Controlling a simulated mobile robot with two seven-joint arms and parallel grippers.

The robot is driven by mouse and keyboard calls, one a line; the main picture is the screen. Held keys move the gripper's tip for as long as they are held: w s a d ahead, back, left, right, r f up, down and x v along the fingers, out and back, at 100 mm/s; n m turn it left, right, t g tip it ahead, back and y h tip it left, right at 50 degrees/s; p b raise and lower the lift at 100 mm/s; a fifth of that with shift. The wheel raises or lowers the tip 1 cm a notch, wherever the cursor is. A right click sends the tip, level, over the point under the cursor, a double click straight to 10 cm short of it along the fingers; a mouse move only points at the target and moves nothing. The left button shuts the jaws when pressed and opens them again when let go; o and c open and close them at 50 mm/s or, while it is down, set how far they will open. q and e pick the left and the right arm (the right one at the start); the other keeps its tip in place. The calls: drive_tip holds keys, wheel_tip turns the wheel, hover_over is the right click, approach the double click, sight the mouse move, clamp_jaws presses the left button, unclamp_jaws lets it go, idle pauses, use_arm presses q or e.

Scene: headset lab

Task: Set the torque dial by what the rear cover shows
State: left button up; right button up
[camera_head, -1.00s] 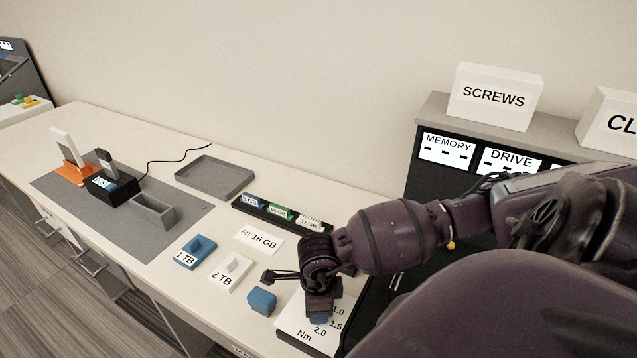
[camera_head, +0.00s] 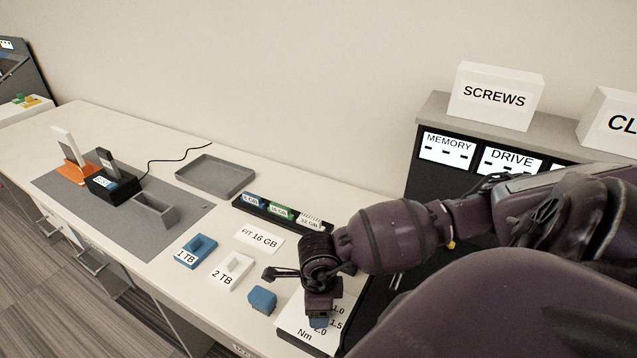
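The torque dial's white panel (camera_head: 291,321) is at the bottom centre, marked Nm with 1.0, 1.5 and 2.0. My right gripper (camera_head: 319,318) points down over this panel, and a small blue part shows at its tip. The gripper and wrist cover the middle of the dial, so its pointer and setting are hidden. I cannot tell whether the fingers are open, or whether they touch the knob. I cannot pick out the rear cover for certain, and no torque mark on it is readable. My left gripper is not in view.
A grey tray (camera_head: 217,193) lies behind. A dark cabinet (camera_head: 420,180) stands right.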

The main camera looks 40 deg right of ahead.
wheel_tip(320, 180, up, 11)
idle(0.6)
drive_tip(key=shift+f, duration=0.15)
idle(0.3)
